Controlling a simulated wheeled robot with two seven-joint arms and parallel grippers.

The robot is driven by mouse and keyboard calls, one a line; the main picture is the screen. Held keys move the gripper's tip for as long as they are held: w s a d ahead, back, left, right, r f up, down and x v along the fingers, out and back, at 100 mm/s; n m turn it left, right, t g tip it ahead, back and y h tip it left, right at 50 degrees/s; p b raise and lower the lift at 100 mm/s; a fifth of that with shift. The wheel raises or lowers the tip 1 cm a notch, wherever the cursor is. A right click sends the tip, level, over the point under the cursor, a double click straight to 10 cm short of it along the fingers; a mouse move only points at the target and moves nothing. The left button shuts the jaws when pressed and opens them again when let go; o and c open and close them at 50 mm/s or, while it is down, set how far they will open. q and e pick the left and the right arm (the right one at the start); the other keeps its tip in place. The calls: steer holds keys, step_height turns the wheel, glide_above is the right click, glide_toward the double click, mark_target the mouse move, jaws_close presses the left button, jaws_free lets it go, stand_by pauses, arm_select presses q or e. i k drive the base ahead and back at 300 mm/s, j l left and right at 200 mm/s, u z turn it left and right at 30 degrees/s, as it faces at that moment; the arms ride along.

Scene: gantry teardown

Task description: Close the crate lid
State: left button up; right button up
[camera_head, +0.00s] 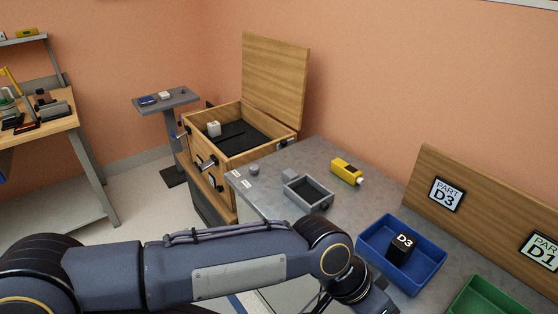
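The wooden crate (246,144) stands behind the grey table, at the centre left. Its lid (275,80) stands open, upright along the crate's back right side. A small whitish block (214,129) sits inside on the dark crate floor. Metal latches (208,163) show on the crate's front. My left arm crosses the bottom of the view from the left, well in front of the crate. My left gripper (374,299) is partly visible at the bottom edge by the blue bin, and its fingertips cannot be made out. My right gripper is not in view.
The grey table (305,160) holds a grey tray (308,194), a yellow device (347,171), a blue bin (427,277) with a black D3 block (402,247), and a green bin (482,299). A small stand (166,100) is left of the crate. A workbench (45,120) stands far left.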

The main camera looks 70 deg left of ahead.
mark_target(274, 71)
steer(key=j+u, duration=0.15)
steer(key=u, duration=2.35)
steer(key=i+j, duration=0.7)
